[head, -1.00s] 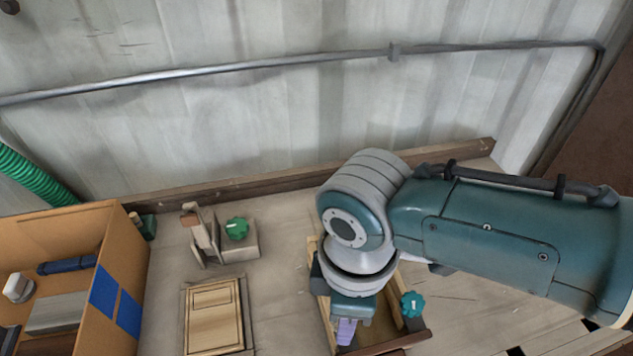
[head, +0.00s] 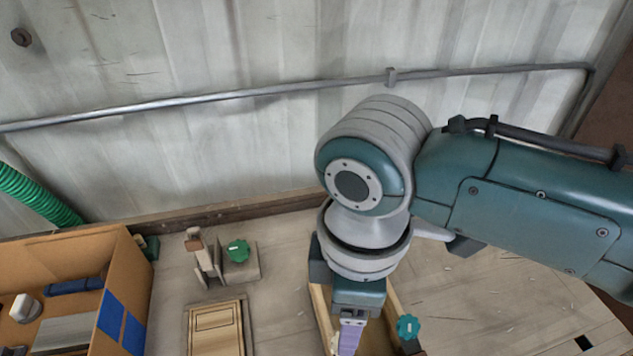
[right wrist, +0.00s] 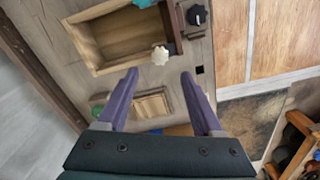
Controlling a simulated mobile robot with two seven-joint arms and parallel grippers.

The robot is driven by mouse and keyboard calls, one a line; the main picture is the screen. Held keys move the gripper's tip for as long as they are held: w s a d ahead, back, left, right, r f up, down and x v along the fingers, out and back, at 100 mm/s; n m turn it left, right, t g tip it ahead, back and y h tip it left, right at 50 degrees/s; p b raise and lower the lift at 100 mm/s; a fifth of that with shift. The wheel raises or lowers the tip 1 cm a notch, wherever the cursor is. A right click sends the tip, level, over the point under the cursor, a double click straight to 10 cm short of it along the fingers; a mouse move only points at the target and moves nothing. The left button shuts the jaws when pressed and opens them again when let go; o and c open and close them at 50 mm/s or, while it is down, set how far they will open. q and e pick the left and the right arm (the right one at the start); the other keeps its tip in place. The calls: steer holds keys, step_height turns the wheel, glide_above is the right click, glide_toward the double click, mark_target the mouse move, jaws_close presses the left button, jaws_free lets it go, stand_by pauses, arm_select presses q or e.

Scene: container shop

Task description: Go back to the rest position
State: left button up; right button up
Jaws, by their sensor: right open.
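My right arm comes in from the right in the head view, bent down at the wrist over the bench. My right gripper (head: 350,340) points down above a wooden tray (head: 318,300), and the arm hides part of that tray. In the right wrist view my right gripper (right wrist: 160,98) has its two purple fingers wide apart with nothing between them. The open wooden tray (right wrist: 88,40) lies beyond the fingertips there, apart from them. My left gripper is not in the head view.
A cardboard box (head: 137,280) with several items stands at the left. A wooden panel (head: 215,328), a clamp fixture with a green knob (head: 238,250) and another green knob (head: 407,326) are on the bench. A wall with a pipe (head: 240,93) stands behind.

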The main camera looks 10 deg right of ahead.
steer(key=shift+r, duration=0.95)
steer(key=shift+s, duration=0.1)
